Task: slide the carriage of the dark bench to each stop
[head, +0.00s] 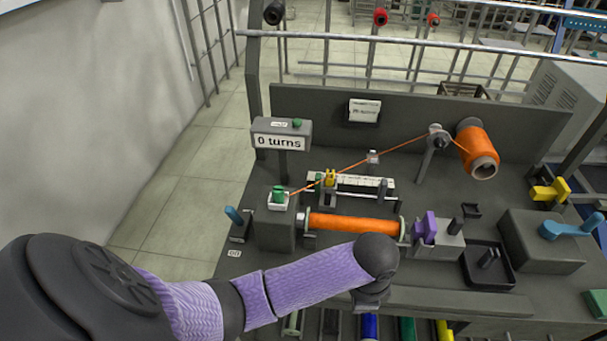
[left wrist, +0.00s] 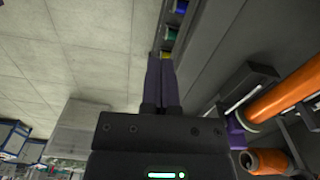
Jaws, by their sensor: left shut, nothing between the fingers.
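The dark bench (head: 225,262) carries a rail with a white scale (head: 362,181). The carriage (head: 329,178), with a yellow top, sits near the left end of the scale. A dark upright post (head: 383,187) stands near its right end. An orange thread runs past the carriage toward a green knob (head: 278,193). An orange bobbin (head: 352,226) lies in front of the rail. My left gripper (left wrist: 162,62) is shut and empty in the left wrist view. In the head view my left arm reaches over the front of the bench, apart from the carriage; its fingertips are hidden there.
The counter (head: 278,142) reads "0 turns". An orange supply spool (head: 478,150) and a thread-guide post (head: 437,138) stand at the back right. A purple clamp (head: 426,228) is at the bobbin's right end. A blue-handled lever (head: 570,228) is at the right. Several coloured spools line the front edge.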

